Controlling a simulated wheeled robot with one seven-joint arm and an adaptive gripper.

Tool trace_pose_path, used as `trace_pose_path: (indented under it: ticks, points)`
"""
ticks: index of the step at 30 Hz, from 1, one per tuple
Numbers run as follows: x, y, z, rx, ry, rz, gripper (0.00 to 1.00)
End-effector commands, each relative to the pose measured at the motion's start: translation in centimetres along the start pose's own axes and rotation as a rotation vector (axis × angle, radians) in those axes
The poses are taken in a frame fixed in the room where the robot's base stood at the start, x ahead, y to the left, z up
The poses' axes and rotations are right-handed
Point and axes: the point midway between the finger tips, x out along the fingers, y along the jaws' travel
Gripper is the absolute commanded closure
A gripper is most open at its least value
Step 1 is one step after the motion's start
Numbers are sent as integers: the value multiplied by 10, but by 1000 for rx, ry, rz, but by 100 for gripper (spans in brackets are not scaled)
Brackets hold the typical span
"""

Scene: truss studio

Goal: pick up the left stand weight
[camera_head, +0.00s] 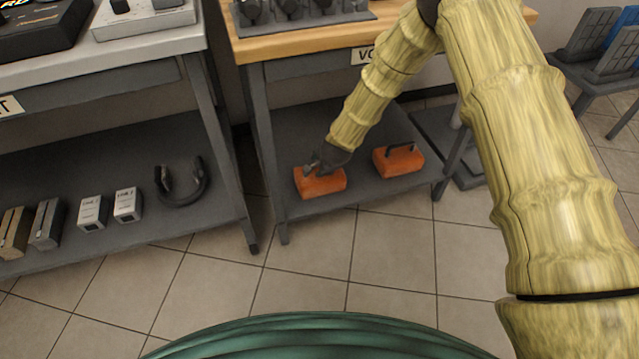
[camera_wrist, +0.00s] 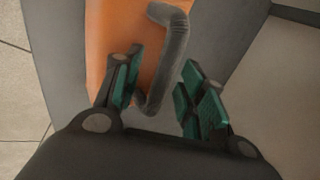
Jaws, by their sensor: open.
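The left stand weight (camera_head: 320,184) is an orange block on the lower grey shelf under the wooden-topped table. In the wrist view the orange block (camera_wrist: 112,40) has a dark grey handle (camera_wrist: 176,60) standing up from it. My gripper (camera_head: 316,164) is right over this weight. In the wrist view my gripper (camera_wrist: 158,92) is open, with one green-padded finger on each side of the handle's near end. I cannot tell whether a finger touches the handle. A second orange weight (camera_head: 399,162), with a dark handle, sits on the same shelf to the right.
The lower shelf (camera_head: 365,185) has bare room between and in front of the weights. Table legs (camera_head: 268,150) stand at its left side. The left shelf holds headphones (camera_head: 181,183) and small white boxes (camera_head: 127,204). The tiled floor (camera_head: 330,250) in front is clear.

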Motion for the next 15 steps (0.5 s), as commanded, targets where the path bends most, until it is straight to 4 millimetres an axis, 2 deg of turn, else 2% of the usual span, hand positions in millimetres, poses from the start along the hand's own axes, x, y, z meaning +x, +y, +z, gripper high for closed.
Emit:
trace_pose_path:
  ticks: [7,13,15]
  points:
    - [1,0,0,0,0,0,61]
    - [1,0,0,0,0,0,97]
    - [1,0,0,0,0,0,100]
